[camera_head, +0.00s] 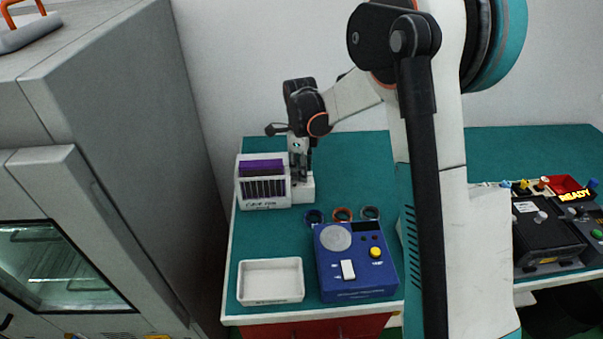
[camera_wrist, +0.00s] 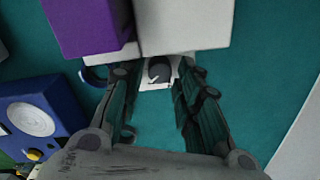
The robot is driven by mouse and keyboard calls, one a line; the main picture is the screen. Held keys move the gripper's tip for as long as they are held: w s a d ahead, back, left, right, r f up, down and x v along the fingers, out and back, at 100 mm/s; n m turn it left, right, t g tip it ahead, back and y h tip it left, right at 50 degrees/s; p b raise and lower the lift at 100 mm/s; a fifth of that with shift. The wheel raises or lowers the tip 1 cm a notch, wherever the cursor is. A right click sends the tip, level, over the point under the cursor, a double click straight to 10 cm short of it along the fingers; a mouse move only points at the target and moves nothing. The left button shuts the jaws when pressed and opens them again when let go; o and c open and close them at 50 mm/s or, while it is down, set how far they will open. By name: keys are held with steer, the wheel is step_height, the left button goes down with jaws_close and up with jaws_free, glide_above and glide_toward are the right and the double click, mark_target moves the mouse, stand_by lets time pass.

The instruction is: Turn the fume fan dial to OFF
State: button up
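A dark round dial (camera_wrist: 159,70) sits on a small white box or plate in the wrist view, just beyond my fingertips. I cannot read its markings or its setting. In the head view the white box (camera_head: 304,190) stands beside the rack, under my gripper (camera_head: 299,165); its dial is hidden there. In the wrist view my gripper (camera_wrist: 157,84) is open, with one finger on each side of the dial. I cannot tell whether the fingers touch it.
A white rack (camera_head: 264,203) with a purple block (camera_head: 261,167) stands left of the white box. A blue device (camera_head: 340,283), a white tray (camera_head: 271,297) and several rings (camera_head: 342,215) are nearer on the green bench. A grey cabinet (camera_head: 120,150) is left; a black device (camera_head: 545,236) is right.

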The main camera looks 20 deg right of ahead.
steer(key=shift+f, duration=0.5)
jaws_close()
steer(key=shift+n, duration=0.4)
steer(key=n, duration=0.4)
steer(key=shift+n, duration=2.2)
